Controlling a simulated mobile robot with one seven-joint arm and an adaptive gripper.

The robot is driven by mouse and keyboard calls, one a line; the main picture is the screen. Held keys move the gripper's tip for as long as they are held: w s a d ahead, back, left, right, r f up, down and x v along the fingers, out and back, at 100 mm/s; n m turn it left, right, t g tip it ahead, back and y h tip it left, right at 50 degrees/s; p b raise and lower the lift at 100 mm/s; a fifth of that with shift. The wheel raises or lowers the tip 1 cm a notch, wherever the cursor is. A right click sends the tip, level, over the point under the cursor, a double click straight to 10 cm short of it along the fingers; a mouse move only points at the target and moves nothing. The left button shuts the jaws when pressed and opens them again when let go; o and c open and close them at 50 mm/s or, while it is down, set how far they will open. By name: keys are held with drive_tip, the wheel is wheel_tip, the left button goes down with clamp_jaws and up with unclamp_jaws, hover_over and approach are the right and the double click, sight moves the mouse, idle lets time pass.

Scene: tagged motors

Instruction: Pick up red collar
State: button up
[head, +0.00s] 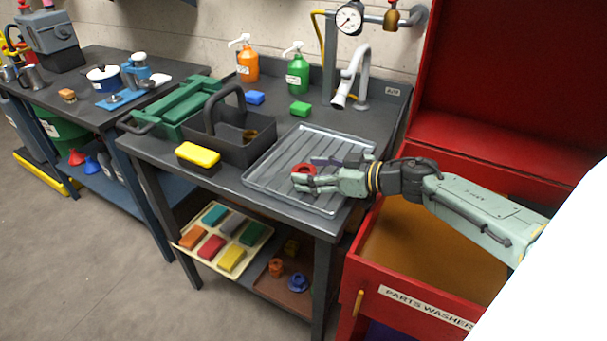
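The red collar (304,168) is a small ring at the left part of the grey ribbed drain tray (262,178). My gripper (303,172) reaches in from the right, low over the tray. Its fingers are apart. One finger lies in front of the collar's near side, and the other is by its far right side. I cannot tell whether the fingers touch the collar, or whether the collar rests on the tray or is just above it. Part of its near edge is hidden by the finger.
A dark tote (232,150) with a yellow sponge (198,154) at its front stands left of the tray. A faucet (352,82) rises behind the tray. The red parts washer (365,297) with its raised lid (500,75) stands at the right, beneath my arm.

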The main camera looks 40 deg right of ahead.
drive_tip(key=c, duration=1.2)
drive_tip(key=shift+w+r, duration=0.15)
drive_tip(key=shift+r, duration=0.05)
